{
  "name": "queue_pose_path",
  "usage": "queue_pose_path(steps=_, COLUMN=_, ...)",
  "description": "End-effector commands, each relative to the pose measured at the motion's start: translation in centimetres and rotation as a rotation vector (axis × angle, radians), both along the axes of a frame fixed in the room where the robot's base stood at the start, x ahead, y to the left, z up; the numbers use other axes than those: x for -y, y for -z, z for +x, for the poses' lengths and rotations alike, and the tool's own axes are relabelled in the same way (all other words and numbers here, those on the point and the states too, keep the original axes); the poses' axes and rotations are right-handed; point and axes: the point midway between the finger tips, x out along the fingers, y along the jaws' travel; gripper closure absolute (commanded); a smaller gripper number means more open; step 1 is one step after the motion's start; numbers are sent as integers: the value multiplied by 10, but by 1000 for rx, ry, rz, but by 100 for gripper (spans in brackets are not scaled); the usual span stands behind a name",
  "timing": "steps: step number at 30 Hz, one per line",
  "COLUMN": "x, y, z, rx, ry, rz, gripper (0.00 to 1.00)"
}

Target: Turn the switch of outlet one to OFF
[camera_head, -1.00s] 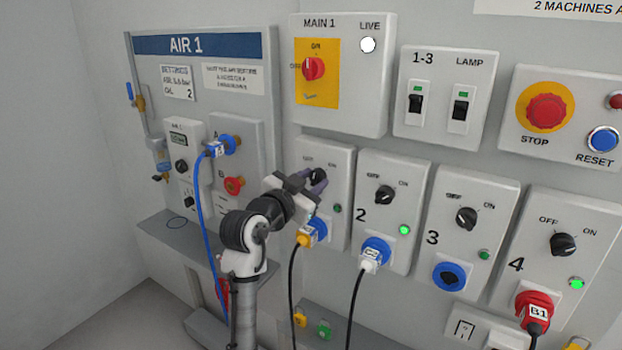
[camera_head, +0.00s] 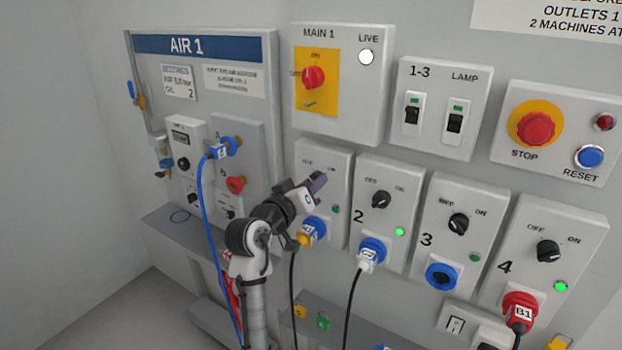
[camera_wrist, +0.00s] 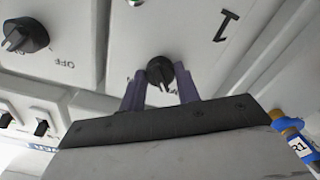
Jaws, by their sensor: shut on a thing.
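Outlet one's panel (camera_head: 335,165) is grey, with a blue socket and a yellow plug (camera_head: 305,238) below its switch. Its black rotary switch (camera_wrist: 160,71) shows in the wrist view between the purple fingers of my gripper (camera_wrist: 160,88). My gripper is shut on this knob. In the head view my gripper (camera_head: 316,184) is in front of the panel and hides the knob. The large "1" is upside down in the wrist view. I cannot tell which label the knob points to. The small lamp (camera_head: 336,209) beside the switch looks dark green.
Outlet two's switch (camera_head: 381,200) is close on the right, with a lit green lamp (camera_head: 400,231). Outlets three and four follow.

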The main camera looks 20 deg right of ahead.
Motion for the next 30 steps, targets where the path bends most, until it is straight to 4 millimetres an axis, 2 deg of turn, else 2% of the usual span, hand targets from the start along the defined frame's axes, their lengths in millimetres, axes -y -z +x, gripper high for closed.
queue_pose_path(steps=9, x=0, y=0, z=0, rx=-94, ry=0, rz=-72, gripper=91)
queue_pose_path(steps=25, x=0, y=0, z=0, rx=-112, ry=0, rz=-87, gripper=91)
queue_pose_path(steps=26, x=0, y=0, z=0, rx=-112, ry=0, rz=-87, gripper=67)
queue_pose_path(steps=30, x=0, y=0, z=0, rx=-111, ry=0, rz=-87, gripper=49)
